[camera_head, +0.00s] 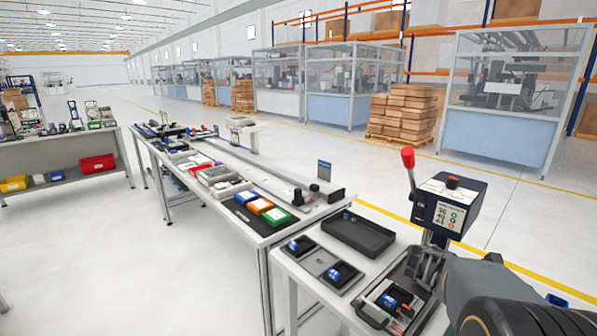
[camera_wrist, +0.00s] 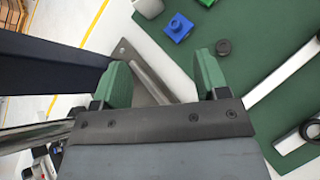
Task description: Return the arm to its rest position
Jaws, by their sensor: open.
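My arm comes in from the lower right of the head view. My gripper (camera_head: 428,268) is low beside the post of a lever device (camera_head: 449,205) with a red knob (camera_head: 407,157). In the wrist view my gripper (camera_wrist: 163,75) has its two green fingertips well apart. A metal rod (camera_wrist: 152,82) and a grey plate show behind the gap. No held object can be seen between the fingers. Whether the fingers touch the device cannot be told.
A black tray (camera_head: 358,234) and dark fixtures with blue parts (camera_head: 338,274) lie on the near table. A longer workbench (camera_head: 305,207) stands beyond; open floor lies left.

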